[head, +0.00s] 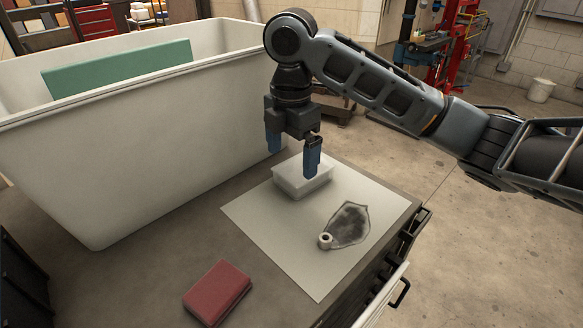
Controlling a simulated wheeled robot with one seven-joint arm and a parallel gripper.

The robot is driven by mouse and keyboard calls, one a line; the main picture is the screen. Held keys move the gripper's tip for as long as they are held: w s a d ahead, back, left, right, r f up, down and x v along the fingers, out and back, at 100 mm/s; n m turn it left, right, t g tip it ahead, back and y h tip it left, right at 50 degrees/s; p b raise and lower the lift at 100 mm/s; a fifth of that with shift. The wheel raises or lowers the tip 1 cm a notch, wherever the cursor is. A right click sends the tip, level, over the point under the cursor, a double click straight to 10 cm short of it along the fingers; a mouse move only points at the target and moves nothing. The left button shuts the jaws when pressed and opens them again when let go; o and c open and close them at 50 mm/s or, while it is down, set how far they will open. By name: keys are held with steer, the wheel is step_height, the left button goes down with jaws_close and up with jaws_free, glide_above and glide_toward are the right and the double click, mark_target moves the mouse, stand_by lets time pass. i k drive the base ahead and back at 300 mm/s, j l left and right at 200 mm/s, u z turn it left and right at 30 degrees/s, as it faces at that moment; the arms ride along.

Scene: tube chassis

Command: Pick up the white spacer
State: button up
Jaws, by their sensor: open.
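The white spacer (325,241) is a small pale ring with a dark hole. It sits on the light sheet (265,225), at the lower left edge of a dark grey, leaf-shaped patch (350,224). My gripper (293,162) points down with its two blue fingers apart. It is beyond the spacer, up and to the left of it in the picture, over or beside a small white box (302,187). Whether the fingers touch the box cannot be told.
A large white bin (130,150) with a green board (118,68) in it stands at the left. A red block (217,291) lies on the dark bench top (150,285) at the front. The sheet around the spacer is mostly clear. The bench edge and drawers are to the right.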

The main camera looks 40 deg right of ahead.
mark_target(326, 239)
steer(key=k, duration=1)
